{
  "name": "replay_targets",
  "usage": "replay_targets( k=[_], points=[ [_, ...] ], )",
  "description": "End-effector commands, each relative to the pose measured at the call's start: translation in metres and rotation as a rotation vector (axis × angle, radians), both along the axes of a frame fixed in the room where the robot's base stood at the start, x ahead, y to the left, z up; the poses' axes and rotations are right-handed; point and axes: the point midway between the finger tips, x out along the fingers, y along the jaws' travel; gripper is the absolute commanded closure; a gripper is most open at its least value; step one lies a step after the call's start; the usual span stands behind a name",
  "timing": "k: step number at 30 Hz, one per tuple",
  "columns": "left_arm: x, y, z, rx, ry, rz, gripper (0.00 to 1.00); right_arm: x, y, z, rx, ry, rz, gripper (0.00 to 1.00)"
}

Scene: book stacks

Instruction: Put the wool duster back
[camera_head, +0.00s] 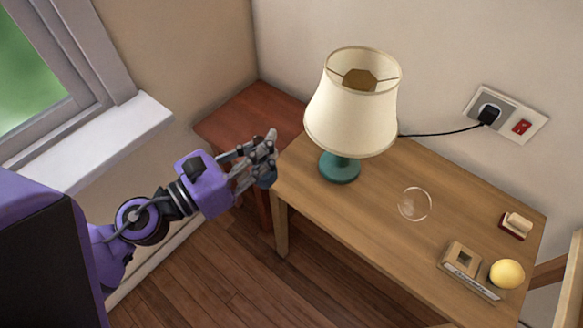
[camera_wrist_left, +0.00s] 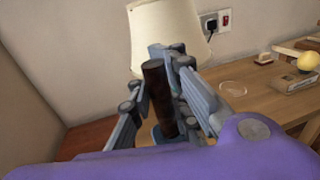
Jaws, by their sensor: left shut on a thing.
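My left gripper (camera_head: 256,162) is shut on a dark brown cylindrical handle, which I take to be that of the wool duster (camera_wrist_left: 156,92). In the left wrist view the handle stands nearly upright, slightly tilted, between the fingers. A bit of blue (camera_head: 267,179) shows just under the fingers in the head view; the rest of the held thing is hidden. The gripper is in the air by the left end of the wooden table (camera_head: 345,212), in front of the red-brown surface (camera_head: 262,112). My right gripper is in neither view.
A lamp with a cream shade (camera_head: 350,112) and teal base (camera_head: 340,168) stands at the table's left. A clear round glass thing (camera_head: 415,204), a small brush-like block (camera_head: 516,225), a labelled wooden holder (camera_head: 465,258) and a yellow ball (camera_head: 506,274) are further right. The window sill (camera_head: 105,140) is left.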

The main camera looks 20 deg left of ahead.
Motion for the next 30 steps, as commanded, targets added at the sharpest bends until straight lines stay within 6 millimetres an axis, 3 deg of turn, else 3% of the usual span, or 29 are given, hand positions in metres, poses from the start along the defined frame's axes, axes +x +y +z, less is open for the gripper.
replay_targets(
  k=[12, 23, 30],
  points=[
    [0.003, 0.008, -0.015, -0.002, -0.001, -0.103, 1.00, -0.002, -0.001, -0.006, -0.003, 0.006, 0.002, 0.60],
    [0.085, -0.004, -0.049, -0.004, -0.004, -0.104, 1.00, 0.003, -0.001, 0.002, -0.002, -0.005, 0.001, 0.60],
    [0.120, -0.009, -0.095, -0.006, 0.002, -0.104, 1.00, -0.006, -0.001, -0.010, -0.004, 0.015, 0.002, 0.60]
  ],
)
